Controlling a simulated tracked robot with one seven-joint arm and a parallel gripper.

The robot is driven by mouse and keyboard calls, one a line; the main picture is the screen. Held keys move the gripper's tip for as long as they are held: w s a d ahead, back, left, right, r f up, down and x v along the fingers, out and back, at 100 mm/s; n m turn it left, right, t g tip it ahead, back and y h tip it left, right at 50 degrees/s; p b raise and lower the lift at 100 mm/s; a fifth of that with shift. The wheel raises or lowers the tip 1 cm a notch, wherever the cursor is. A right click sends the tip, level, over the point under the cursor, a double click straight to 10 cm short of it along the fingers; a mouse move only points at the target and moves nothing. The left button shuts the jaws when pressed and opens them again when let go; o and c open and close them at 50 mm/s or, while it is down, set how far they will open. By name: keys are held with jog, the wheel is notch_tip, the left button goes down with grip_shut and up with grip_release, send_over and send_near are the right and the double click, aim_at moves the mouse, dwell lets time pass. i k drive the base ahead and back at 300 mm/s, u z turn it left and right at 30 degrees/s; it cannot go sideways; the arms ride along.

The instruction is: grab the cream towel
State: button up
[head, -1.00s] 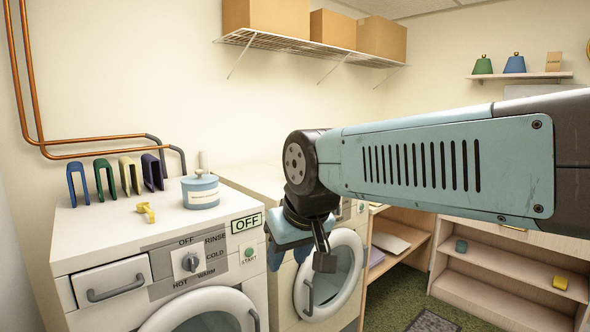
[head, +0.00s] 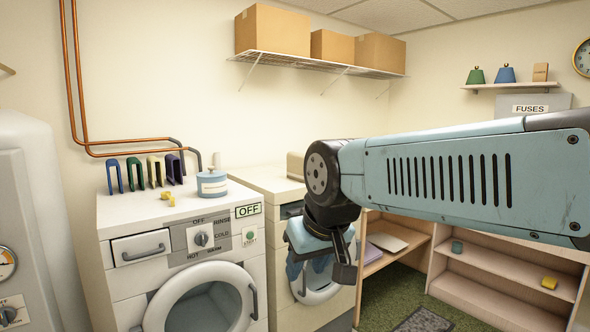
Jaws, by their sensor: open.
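A flat, pale cream item (head: 388,243), which looks like a folded towel, lies on the upper shelf of the low wooden unit right of the machines. A purple item (head: 372,253) lies at its left. My gripper (head: 318,268) hangs from the blue arm in front of the second machine, left of the cream item and apart from it. It is open, and I see nothing held in it. The arm hides part of the shelf unit and the second machine's top.
A washer (head: 180,220) with a round door stands left of the second machine (head: 262,181). A low open shelf (head: 500,266) at right holds a teal cup (head: 457,247) and a yellow block (head: 549,283). Some green floor (head: 392,292) is clear.

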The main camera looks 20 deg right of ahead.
aim_at(294, 160)
jog(key=z, duration=0.65)
jog(key=i, duration=1)
jog(key=k, duration=0.4)
jog(key=u, duration=0.55)
jog(key=i, duration=1.2)
jog(key=z, duration=0.7)
